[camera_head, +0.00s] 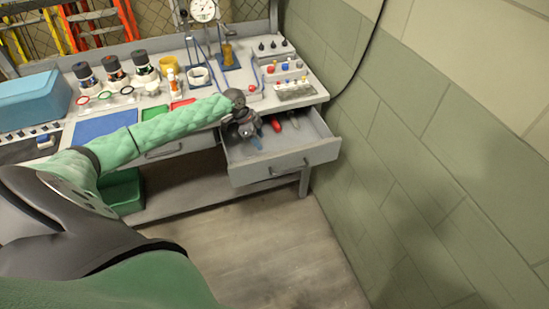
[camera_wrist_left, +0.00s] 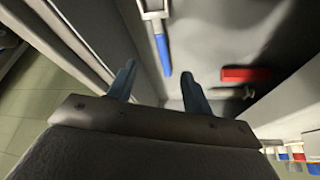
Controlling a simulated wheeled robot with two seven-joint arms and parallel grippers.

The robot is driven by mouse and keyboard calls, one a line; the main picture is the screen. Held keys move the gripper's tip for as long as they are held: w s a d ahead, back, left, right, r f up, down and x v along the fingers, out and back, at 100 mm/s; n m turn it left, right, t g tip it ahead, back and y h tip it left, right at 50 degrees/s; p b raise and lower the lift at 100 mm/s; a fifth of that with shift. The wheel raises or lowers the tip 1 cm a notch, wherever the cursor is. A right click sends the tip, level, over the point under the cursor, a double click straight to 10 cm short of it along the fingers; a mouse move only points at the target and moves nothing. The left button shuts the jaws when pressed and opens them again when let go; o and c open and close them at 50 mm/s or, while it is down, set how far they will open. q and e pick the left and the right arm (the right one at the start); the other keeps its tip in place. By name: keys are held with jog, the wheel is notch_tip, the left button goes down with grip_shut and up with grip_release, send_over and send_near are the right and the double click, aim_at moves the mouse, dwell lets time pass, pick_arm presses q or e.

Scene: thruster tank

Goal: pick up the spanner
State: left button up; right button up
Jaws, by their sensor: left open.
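My left gripper (camera_head: 254,139) is over the open drawer (camera_head: 285,165) in the head view. In the left wrist view its two dark fingers (camera_wrist_left: 160,76) are spread, with nothing held between them. A tool with a pale metal head and a blue handle (camera_wrist_left: 162,55) lies in the drawer, its handle end pointing toward the gap between the fingers. It may be the spanner, but its head is cut off by the frame. A red-handled tool (camera_wrist_left: 245,75) and a small grey piece (camera_wrist_left: 231,93) lie beyond the right finger. My right gripper is not in view.
The drawer's front and side walls stand close around my gripper. The bench above (camera_head: 220,83) carries jars, a blue box (camera_head: 35,98), a gauge (camera_head: 203,10) and a fittings block (camera_head: 295,90). A tiled wall (camera_head: 430,150) is at right; the floor in front is clear.

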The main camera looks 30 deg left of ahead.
pick_arm(q)
jog(key=shift+d+f, duration=0.1)
jog(key=shift+f, duration=0.5)
jog(key=shift+p+x, duration=0.5)
jog(key=shift+x, duration=0.7)
jog(key=p+x, duration=0.2)
jog(key=x, duration=0.2)
jog(key=shift+w+d+p, duration=0.1)
jog(key=shift+w+p, duration=0.2)
jog(key=shift+p, duration=0.1)
jog(key=shift+f, duration=0.4)
jog(key=shift+d, duration=0.1)
grip_shut()
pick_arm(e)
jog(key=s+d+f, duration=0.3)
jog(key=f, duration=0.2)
